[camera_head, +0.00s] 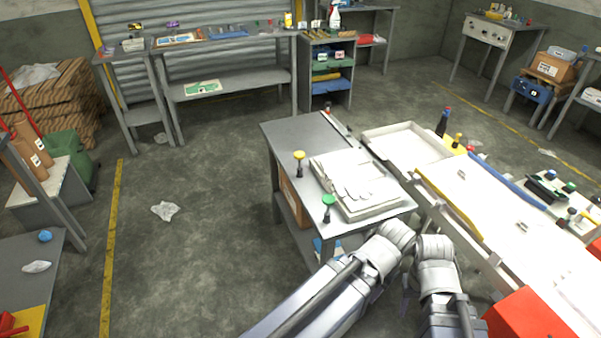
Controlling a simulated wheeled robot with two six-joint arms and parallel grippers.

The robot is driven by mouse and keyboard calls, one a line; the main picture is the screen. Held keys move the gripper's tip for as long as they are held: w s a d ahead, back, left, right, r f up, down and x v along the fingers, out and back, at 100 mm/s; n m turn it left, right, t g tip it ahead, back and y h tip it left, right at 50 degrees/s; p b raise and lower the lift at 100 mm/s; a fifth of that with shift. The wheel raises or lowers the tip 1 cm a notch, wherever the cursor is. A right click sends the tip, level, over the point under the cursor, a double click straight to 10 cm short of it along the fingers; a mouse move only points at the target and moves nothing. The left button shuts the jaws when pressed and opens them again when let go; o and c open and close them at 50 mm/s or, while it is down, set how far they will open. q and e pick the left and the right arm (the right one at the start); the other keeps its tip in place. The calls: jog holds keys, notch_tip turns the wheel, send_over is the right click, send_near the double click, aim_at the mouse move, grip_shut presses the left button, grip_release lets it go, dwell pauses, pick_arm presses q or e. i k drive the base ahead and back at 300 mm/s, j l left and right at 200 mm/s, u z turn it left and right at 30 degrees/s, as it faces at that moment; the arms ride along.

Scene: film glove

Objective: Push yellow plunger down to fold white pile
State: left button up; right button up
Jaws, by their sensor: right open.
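A yellow-topped plunger (299,157) stands upright at the left edge of a grey bench. A green-topped plunger (328,201) stands nearer me on the same bench. Between them and the bench's right edge lies a white tray-like unit (372,210) with a pale, flat pile (357,183) on top; its layers are too small to make out. Both my arms reach in from the bottom, their bent wrists at the bench's near corner, apart from the yellow plunger. My right gripper (408,288) is open, small and partly hidden below the wrist. My left gripper's fingers are hidden behind its arm.
A long white table (500,220) with a shallow tray (408,146), blue and yellow bars and several knobbed tools runs along the right. A red box (527,316) is at its near end. Open floor (200,250) lies left of the bench, with a crumpled clear sheet (165,211).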

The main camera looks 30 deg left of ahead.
aim_at(299, 155)
jog(key=i+j+u, duration=0.15)
jog(key=u, duration=0.35)
jog(key=i+j+u, duration=0.2)
jog(key=u, duration=0.3)
jog(key=i+u, duration=0.2)
jog(key=u, duration=0.3)
jog(key=i+j+z, duration=0.2)
jog(key=i+z, duration=0.2)
jog(key=i, duration=0.2)
jog(key=i+z, duration=0.15)
jog(key=z, duration=0.15)
jog(key=i+j+z, duration=0.1)
jog(key=z, duration=0.2)
